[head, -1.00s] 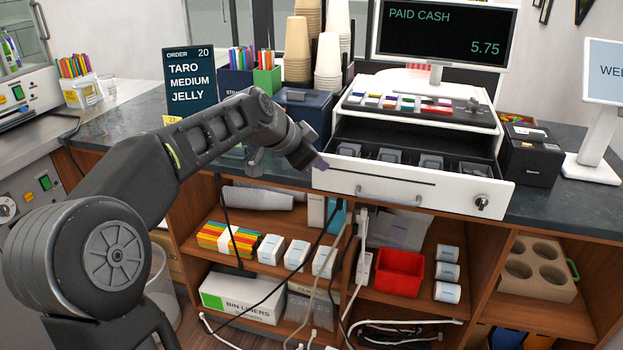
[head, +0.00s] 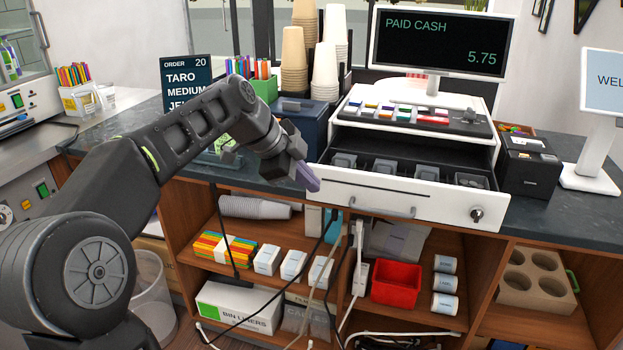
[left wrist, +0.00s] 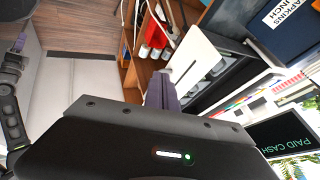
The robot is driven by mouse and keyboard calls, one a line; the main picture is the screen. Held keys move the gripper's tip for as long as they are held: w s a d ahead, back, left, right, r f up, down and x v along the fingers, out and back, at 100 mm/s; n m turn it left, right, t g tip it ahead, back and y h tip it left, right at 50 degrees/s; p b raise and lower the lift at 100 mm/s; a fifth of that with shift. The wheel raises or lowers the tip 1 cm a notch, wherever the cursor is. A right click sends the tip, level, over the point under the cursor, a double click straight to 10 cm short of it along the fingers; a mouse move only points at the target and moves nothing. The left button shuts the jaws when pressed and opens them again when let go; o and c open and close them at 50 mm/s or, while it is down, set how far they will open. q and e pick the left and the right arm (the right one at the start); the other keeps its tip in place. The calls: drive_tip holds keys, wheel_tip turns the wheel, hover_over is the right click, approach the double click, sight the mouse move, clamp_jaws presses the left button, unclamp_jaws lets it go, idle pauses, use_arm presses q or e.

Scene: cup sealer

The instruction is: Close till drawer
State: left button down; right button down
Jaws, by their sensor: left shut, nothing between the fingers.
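The white till drawer (head: 375,207) is pulled open below the till (head: 412,120), with its dark inner tray (head: 410,167) and grey compartments showing. Its front has a handle (head: 383,212) and a round lock at the right. My left gripper (head: 312,184) is shut and empty, with its purple fingertips at the left end of the drawer front. I cannot tell whether they touch it. In the left wrist view the purple fingers (left wrist: 162,92) point toward the white drawer front (left wrist: 197,65).
A monitor (head: 441,45) reading PAID CASH 5.75 stands behind the till. A black printer (head: 530,165) is right of the drawer. An order sign (head: 187,82) and a dark blue box (head: 303,118) stand left. Shelves with a red bin (head: 397,284) lie below.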

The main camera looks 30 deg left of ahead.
sight(332, 192)
use_arm(q)
drive_tip(key=w+f, duration=0.2)
drive_tip(key=w+d+f+p, duration=0.1)
drive_tip(key=w+f, duration=0.1)
drive_tip(key=w+f+p, duration=0.1)
drive_tip(key=w+f, duration=0.1)
drive_tip(key=w, duration=0.1)
drive_tip(key=shift+d+f, duration=0.1)
drive_tip(key=shift+d, duration=0.15)
drive_tip(key=shift+w+a+f+p, duration=0.15)
drive_tip(key=shift+w+a+p, duration=0.15)
drive_tip(key=shift+w, duration=0.35)
use_arm(e)
drive_tip(key=shift+r, duration=1.4)
